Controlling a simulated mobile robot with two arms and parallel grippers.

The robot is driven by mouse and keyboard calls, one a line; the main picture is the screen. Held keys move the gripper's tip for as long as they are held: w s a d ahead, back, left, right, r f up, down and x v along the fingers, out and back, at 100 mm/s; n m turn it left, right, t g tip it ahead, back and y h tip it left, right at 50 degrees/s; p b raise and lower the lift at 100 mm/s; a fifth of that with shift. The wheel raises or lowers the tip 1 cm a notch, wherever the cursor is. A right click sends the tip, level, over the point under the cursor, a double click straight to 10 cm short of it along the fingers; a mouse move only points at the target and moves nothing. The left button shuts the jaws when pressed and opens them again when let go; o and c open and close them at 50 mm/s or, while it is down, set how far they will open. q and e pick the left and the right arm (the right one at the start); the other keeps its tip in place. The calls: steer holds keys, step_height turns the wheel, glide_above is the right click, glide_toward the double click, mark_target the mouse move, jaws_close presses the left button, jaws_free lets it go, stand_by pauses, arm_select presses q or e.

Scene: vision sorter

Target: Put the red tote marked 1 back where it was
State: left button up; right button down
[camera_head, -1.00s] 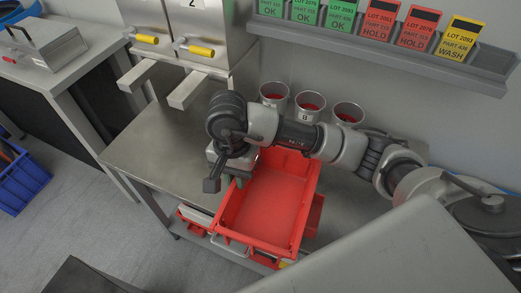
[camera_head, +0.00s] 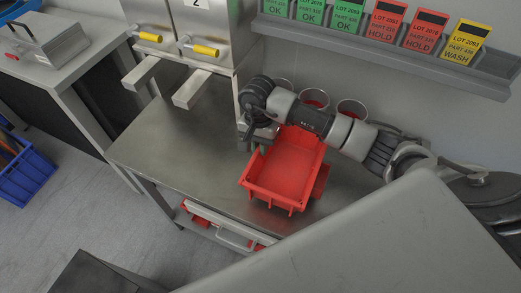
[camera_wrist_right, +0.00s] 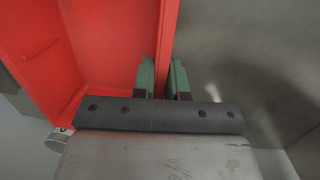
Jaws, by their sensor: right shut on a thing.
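The red tote (camera_head: 284,178) is an empty open bin at the right part of the steel table, its near edge by the table's front edge. I cannot tell from the head view whether it rests on the table or hangs just above it. No number shows on its visible sides. My right gripper (camera_head: 254,145) is at the tote's left wall near the back. In the right wrist view its green fingers (camera_wrist_right: 163,78) are shut on the wall of the red tote (camera_wrist_right: 105,50), one on each side. My left gripper is not in view.
The steel table (camera_head: 185,150) is clear left of the tote. Metal cups (camera_head: 350,108) stand behind my arm. Dispensers with yellow handles (camera_head: 207,50) are at the back left. A card rack (camera_head: 400,50) is on the wall. A lower shelf (camera_head: 225,232) holds trays and red items.

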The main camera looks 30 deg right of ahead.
step_height(320, 180, down, 2)
steer(key=shift+f+p, duration=0.25)
steer(key=shift+p, duration=0.2)
steer(key=shift+f, duration=0.6)
steer(key=c, duration=1.1)
jaws_free()
steer(key=shift+c, duration=0.2)
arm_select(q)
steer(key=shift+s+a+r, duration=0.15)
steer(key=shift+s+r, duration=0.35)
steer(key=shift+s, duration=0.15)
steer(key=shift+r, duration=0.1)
arm_select(e)
steer(key=shift+r, duration=0.15)
